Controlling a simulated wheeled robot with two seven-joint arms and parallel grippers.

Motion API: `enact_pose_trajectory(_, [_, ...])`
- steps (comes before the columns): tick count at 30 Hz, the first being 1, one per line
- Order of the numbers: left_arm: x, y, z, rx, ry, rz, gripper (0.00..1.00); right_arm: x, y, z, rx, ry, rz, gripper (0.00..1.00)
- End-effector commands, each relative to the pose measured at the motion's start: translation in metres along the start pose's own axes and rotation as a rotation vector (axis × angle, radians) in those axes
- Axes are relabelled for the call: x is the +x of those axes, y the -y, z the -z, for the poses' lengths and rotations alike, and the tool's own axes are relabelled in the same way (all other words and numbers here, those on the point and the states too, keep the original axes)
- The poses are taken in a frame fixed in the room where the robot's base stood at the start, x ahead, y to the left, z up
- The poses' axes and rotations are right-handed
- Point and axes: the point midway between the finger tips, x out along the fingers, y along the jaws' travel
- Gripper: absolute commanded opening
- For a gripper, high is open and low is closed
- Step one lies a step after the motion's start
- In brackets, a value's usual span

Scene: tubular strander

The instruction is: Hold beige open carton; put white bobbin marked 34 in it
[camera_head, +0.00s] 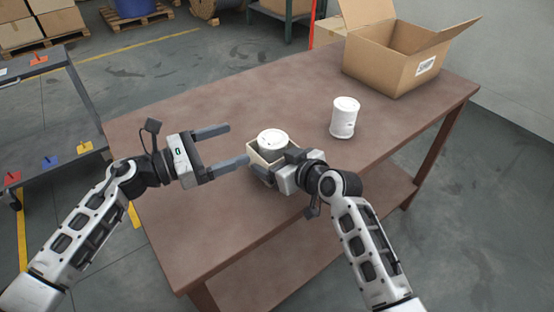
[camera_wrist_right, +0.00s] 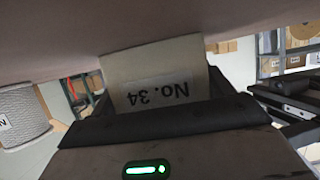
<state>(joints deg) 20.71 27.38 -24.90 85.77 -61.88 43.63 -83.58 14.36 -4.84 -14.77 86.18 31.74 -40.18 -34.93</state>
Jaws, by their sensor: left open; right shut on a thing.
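A large open cardboard box (camera_head: 395,65) is at the far right. A grey cart (camera_head: 45,120) stands left. The table's far left is clear.

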Motion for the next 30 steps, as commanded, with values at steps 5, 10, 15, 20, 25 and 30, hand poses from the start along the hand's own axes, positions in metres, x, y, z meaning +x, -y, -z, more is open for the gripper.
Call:
enact_pose_trajectory(5, [-0.001,0.000,0.000,0.001,0.001,0.001,0.86,0.000,0.000,0.000,0.000,0.001,0.000,0.58])
enact_pose_trajectory(10, [-0.001,0.000,0.000,0.001,0.001,0.000,0.86,0.000,0.000,0.000,0.000,0.000,0.000,1.00])
enact_pose_trajectory(15, [-0.001,0.000,0.000,0.001,0.001,0.000,0.86,-0.002,0.000,0.000,0.000,0.000,0.000,1.00])
enact_pose_trajectory(20, [-0.001,0.000,0.000,0.001,0.001,0.000,0.86,-0.018,-0.001,-0.001,-0.001,0.001,-0.002,1.00])
enact_pose_trajectory(25, [-0.001,0.000,0.000,0.001,0.001,0.000,0.86,-0.053,-0.001,-0.001,-0.003,0.001,-0.002,1.00])
enact_pose_trajectory(30, [-0.001,0.000,0.000,0.001,0.001,0.000,0.86,-0.088,0.000,-0.001,-0.004,0.001,-0.002,1.00])
